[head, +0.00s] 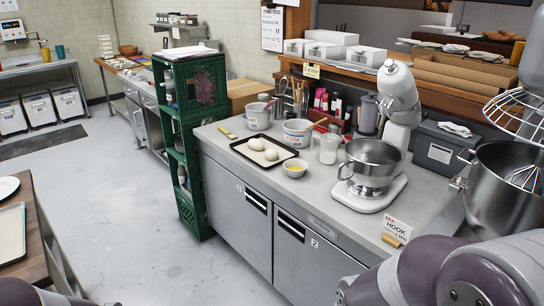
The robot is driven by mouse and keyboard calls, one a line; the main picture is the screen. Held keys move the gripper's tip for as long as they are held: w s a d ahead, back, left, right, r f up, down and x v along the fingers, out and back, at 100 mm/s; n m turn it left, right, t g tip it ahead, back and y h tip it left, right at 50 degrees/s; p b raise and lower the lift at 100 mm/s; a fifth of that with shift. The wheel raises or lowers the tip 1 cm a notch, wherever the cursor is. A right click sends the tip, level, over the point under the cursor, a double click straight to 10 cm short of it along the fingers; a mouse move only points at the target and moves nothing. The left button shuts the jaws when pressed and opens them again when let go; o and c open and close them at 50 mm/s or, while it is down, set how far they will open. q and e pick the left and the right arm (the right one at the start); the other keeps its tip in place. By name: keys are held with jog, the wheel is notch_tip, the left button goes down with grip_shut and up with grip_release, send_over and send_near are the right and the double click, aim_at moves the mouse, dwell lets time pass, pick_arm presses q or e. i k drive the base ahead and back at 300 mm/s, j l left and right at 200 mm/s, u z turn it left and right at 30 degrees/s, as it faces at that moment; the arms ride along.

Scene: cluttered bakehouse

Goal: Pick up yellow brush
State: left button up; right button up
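A small yellow, elongated thing (227,133), which looks like the yellow brush, lies on the far left end of the grey counter (225,148). It lies beside a dark baking tray (243,150) with dough pieces on it and is too small to make out in detail. No gripper is near it. Purple and grey links of my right arm show at the bottom right, and a small part of my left arm shows at the bottom left. Neither gripper's fingers can be seen.
The counter holds a white tub (297,133), a yellow-filled bowl (295,168), a glass jar (329,148) and a stand mixer (370,180). A green crate stack (190,135) stands at its left end. A wooden table (39,250) is at left; floor between is clear.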

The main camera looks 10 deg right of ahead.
aim_at(230, 135)
jog(key=i+j+z, duration=0.1)
jog(key=z, duration=0.25)
jog(key=i+j+z, duration=0.15)
jog(key=i+z, duration=0.25)
jog(key=k, duration=0.1)
